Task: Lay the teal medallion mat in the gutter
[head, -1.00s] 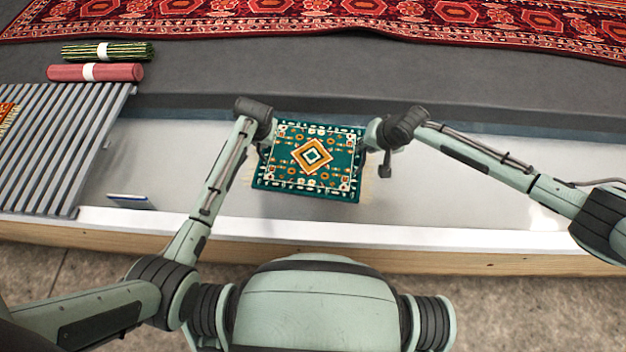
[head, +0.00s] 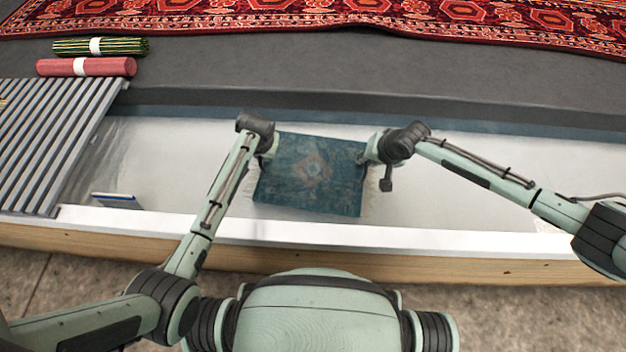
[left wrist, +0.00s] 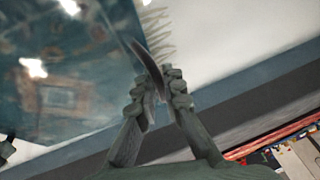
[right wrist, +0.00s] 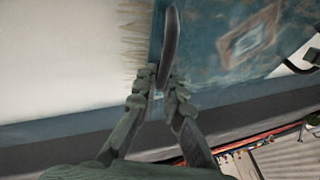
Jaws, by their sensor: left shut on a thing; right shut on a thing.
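The teal medallion mat (head: 310,185) is spread between my two grippers in the pale gutter (head: 450,190). It looks dull and bluish, with its orange diamond faded, as if seen through water; I cannot tell whether it touches the gutter floor. My left gripper (head: 270,158) is shut on its left edge. My right gripper (head: 365,160) is shut on its right edge. In the left wrist view the jaws (left wrist: 155,85) pinch the fringed edge; the right wrist view shows the jaws (right wrist: 163,85) on the opposite fringed edge.
A grey slatted grate (head: 50,140) covers the gutter's left end. A small blue-and-white item (head: 117,201) lies beside it. Two rolled mats, red (head: 86,67) and green-striped (head: 110,47), and a large red rug (head: 400,18) lie beyond. The gutter's right part is clear.

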